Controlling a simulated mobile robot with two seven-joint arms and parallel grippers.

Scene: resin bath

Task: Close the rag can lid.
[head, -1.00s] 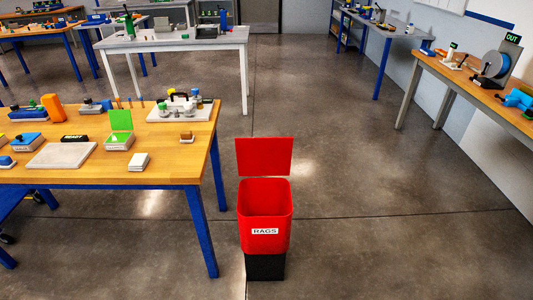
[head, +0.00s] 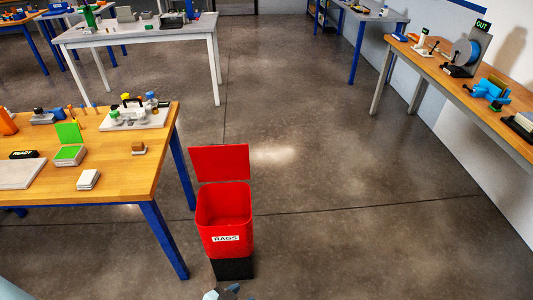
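The red rag can (head: 225,240) stands on the floor with a white "RAGS" label on its front and a black base below. Its red lid (head: 219,163) stands raised at the back, and the can's mouth is open to view; the inside looks empty. A small pale blue and dark grey piece, probably my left gripper (head: 226,293), shows at the bottom edge just in front of the can's base, apart from the lid. Most of it is cut off, so its fingers cannot be made out. My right gripper is not in view.
A wooden workbench (head: 110,185) with blue legs stands close on the can's left, holding a green-lidded box (head: 69,153) and other items. A white table (head: 140,34) stands behind. Another bench (head: 455,82) runs along the right wall. The floor right of the can is clear.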

